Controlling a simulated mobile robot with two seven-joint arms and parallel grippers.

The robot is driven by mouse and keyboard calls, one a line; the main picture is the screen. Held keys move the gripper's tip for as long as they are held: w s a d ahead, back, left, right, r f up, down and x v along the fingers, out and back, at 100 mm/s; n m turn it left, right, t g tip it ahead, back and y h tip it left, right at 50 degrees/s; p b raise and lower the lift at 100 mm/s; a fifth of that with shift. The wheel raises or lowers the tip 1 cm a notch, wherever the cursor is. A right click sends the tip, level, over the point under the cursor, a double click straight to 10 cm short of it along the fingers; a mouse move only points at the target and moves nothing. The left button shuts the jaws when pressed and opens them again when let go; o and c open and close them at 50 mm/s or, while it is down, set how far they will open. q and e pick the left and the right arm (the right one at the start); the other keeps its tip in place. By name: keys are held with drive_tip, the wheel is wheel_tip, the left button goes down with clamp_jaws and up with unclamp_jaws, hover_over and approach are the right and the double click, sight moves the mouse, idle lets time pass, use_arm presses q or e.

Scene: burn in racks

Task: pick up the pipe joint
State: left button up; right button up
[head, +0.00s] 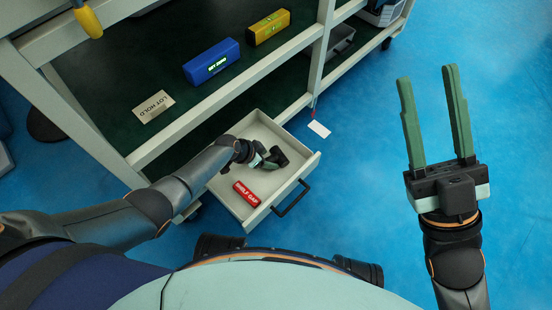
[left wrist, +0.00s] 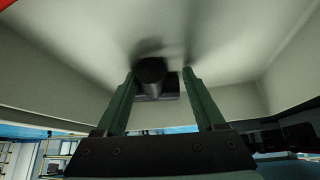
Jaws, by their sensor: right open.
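The pipe joint (head: 278,156) is a dark, short fitting inside the open drawer, partly hidden by my left gripper in the head view. In the left wrist view the pipe joint (left wrist: 152,74) shows a round black end and a blocky part between the fingertips. My left gripper (head: 264,157) reaches down into the drawer, one finger on each side of the joint. In the left wrist view its green fingers (left wrist: 158,88) are apart, close to the joint's sides; whether they touch is unclear. My right gripper (head: 432,120) is open and empty over the blue floor.
The pale drawer (head: 233,205) has raised walls and a dark handle (head: 290,198). A red labelled block (head: 246,193) lies in it near the joint. The rack shelf above holds a blue box (head: 211,62), a yellow box (head: 268,27) and a tag (head: 153,106). Floor at right is clear.

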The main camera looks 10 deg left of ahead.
use_arm(q)
clamp_jaws()
idle(0.3)
idle(0.3)
